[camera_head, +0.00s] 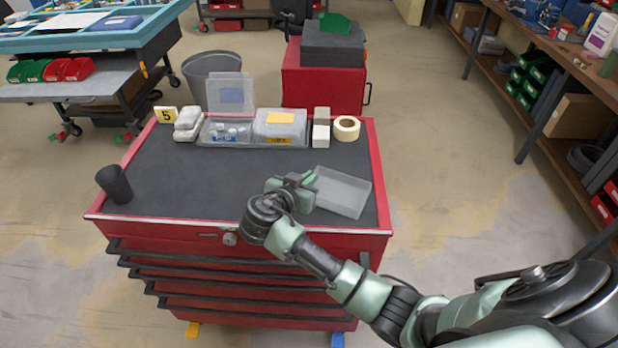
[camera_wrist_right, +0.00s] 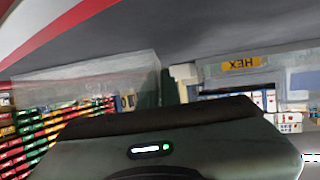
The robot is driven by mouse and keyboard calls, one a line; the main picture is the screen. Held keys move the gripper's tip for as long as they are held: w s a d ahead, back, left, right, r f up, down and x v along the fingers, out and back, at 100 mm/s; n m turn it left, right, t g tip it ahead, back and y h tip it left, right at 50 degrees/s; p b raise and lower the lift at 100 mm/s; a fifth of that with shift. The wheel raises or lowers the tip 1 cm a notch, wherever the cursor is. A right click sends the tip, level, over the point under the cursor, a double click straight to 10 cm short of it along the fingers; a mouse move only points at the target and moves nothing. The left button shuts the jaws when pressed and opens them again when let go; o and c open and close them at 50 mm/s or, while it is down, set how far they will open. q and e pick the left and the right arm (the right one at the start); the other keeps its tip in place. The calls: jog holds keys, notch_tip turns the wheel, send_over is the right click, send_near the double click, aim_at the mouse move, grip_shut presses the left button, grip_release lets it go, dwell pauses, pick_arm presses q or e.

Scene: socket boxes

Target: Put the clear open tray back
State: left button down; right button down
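The clear open tray (camera_head: 345,193) is on the right part of the dark cart top, turned slightly against the cart's edges. My right gripper (camera_head: 306,184) is at the tray's left wall, low over the cart top. It looks to touch that wall, but whether its fingers are closed on it cannot be made out. In the right wrist view, a clear panel (camera_wrist_right: 95,85) that looks like the tray reaches up to a dark finger (camera_wrist_right: 172,88). The gripper's body covers the lower part of that view. My left gripper is not in view.
At the cart's back edge stand an open clear box (camera_head: 222,130), a closed clear box (camera_head: 280,126), white blocks (camera_head: 321,134) and a tape roll (camera_head: 346,128). A dark cup (camera_head: 114,183) stands at the left. The middle of the cart top (camera_head: 190,180) is bare.

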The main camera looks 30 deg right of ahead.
jog(key=shift+f, duration=0.2)
jog(key=c, duration=1.6)
grip_release()
jog(key=shift+c, duration=0.2)
jog(key=shift+r, duration=0.1)
jog(key=shift+r, duration=0.3)
jog(key=b+v, duration=0.2)
jog(key=v, duration=1)
jog(key=shift+f, duration=0.15)
